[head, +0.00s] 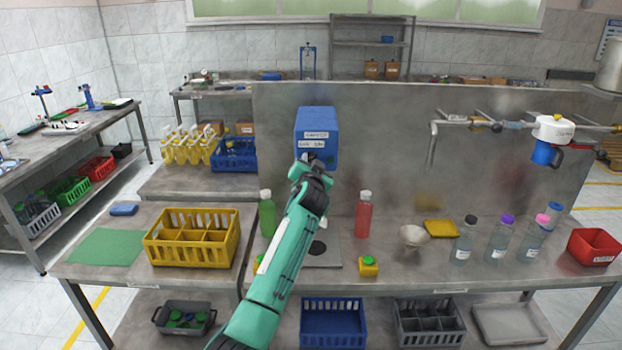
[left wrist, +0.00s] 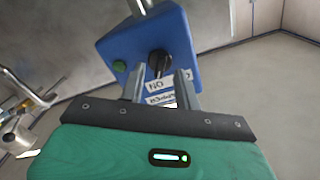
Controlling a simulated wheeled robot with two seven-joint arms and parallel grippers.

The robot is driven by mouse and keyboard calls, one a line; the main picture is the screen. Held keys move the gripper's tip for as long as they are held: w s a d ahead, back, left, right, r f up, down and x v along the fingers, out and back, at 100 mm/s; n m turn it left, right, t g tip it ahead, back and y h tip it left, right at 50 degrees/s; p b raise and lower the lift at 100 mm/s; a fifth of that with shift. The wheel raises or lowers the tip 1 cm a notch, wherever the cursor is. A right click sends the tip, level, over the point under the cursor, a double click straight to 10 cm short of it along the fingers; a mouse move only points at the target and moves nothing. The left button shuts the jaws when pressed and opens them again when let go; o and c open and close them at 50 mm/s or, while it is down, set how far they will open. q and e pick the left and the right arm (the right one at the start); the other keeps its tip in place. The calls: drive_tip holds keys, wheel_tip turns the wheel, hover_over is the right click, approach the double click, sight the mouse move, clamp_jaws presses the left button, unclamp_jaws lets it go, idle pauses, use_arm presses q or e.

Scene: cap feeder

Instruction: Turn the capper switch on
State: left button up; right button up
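The blue capper box (head: 316,122) with white labels is mounted on the metal back panel. In the left wrist view the blue box (left wrist: 180,35) fills the upper middle, with a dark switch knob (left wrist: 159,62) and a green button (left wrist: 119,66) on its face. My left gripper (head: 317,165) is in front of the box's lower part and hides the switch in the head view. In the left wrist view its two grey fingers (left wrist: 159,85) are apart, with the knob showing between their tips. Whether they touch the knob cannot be told. My right gripper is not in view.
A green bottle (head: 267,215) and a red bottle (head: 363,215) stand either side of my left arm. A yellow crate (head: 192,260) is at the left. A funnel (head: 414,236), several clear bottles and a red bin (head: 594,247) are at the right. A pipe (head: 432,145) sticks out from the panel.

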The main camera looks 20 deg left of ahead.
use_arm(q)
drive_tip(key=b+v, duration=0.3)
drive_tip(key=v, duration=0.9)
drive_tip(key=shift+s+b, duration=0.35)
drive_tip(key=shift+s, duration=0.05)
drive_tip(key=shift+d, duration=0.15)
